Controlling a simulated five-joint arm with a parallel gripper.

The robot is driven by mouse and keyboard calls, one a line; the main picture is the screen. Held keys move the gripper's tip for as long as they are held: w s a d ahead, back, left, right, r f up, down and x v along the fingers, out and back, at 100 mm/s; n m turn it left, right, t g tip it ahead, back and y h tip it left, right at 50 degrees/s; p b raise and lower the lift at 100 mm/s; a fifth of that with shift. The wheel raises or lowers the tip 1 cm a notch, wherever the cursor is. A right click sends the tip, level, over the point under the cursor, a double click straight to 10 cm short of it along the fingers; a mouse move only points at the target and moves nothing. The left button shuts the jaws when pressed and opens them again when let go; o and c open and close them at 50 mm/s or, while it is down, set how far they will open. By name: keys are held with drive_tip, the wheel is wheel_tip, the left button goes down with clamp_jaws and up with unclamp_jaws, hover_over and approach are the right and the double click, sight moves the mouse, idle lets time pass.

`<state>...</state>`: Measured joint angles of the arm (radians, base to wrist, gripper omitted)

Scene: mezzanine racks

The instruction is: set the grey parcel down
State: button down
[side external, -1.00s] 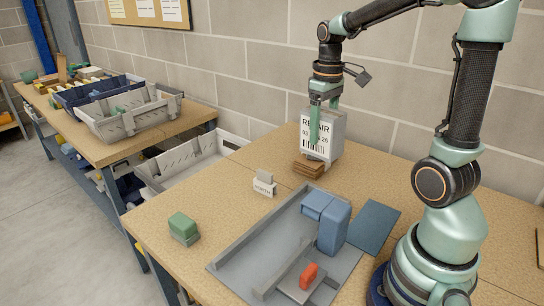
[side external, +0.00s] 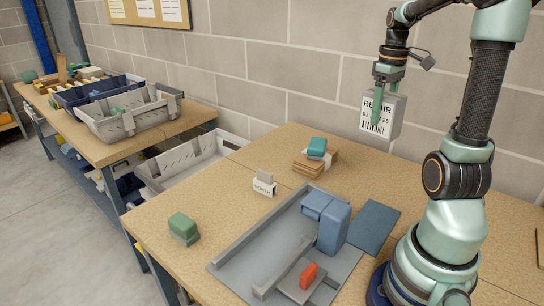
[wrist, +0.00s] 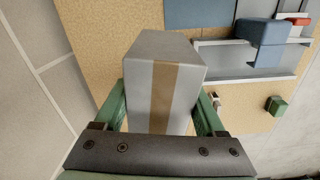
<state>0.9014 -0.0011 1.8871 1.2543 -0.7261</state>
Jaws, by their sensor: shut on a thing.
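The grey parcel (side external: 392,116) is a box with a white label reading "REPAIR" and a barcode. It hangs in the air above the back of the bench, near the block wall. My gripper (side external: 388,88) is shut on it from above. In the wrist view the parcel (wrist: 165,75) fills the middle, with a tan tape strip along it, and the green fingers of my gripper lie on both its sides. The bench top (side external: 380,170) below is bare there.
A teal block (side external: 317,147) lies on a stack of brown cardboard pieces (side external: 312,166). A small sign (side external: 264,184), a green block (side external: 184,227) and a grey fixture (side external: 236,254) with a blue block (side external: 327,222) and a red piece (side external: 308,275) are in front. A dark blue mat (side external: 366,226) lies flat.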

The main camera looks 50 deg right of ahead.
wheel_tip(320, 180, down, 19)
drive_tip(key=shift+f, duration=0.2)
idle(0.3)
drive_tip(key=shift+f, duration=0.15)
unclamp_jaws()
